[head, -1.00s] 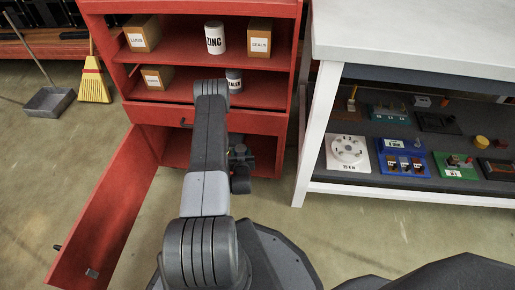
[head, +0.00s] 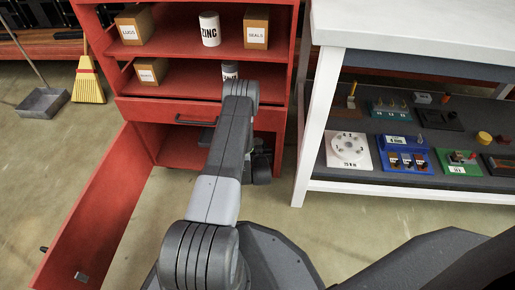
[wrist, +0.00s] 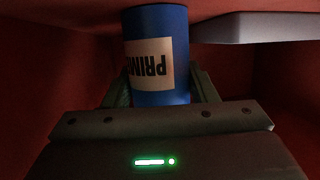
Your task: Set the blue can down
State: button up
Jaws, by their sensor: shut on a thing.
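The blue can (wrist: 175,25), with an upside-down label in the wrist view, is between the two fingers of my gripper (wrist: 160,86). The fingers are shut on it. It is inside the red cabinet's lower compartment. Its end at the top of the wrist view meets or nearly meets a red surface; I cannot tell if they touch. In the head view my arm hides the can and most of the gripper, in front of the open lower compartment (head: 180,150).
A grey slab (wrist: 252,27) lies beside the can, close to it. The cabinet door (head: 95,215) stands open at left. Above are a drawer (head: 160,112) and shelves with boxes and a ZINC can (head: 209,28). A white workbench (head: 420,30) stands at right.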

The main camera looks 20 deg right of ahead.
jog(key=shift+f, duration=0.1)
jog(key=o, duration=1.2)
jog(key=shift+s+r, duration=0.15)
jog(key=shift+r, duration=0.1)
jog(key=p+v, duration=0.4)
jog(key=v, duration=0.7)
jog(key=shift+s+a+r+p, duration=0.2)
jog(key=shift+s+p, duration=0.1)
jog(key=shift+p, duration=0.1)
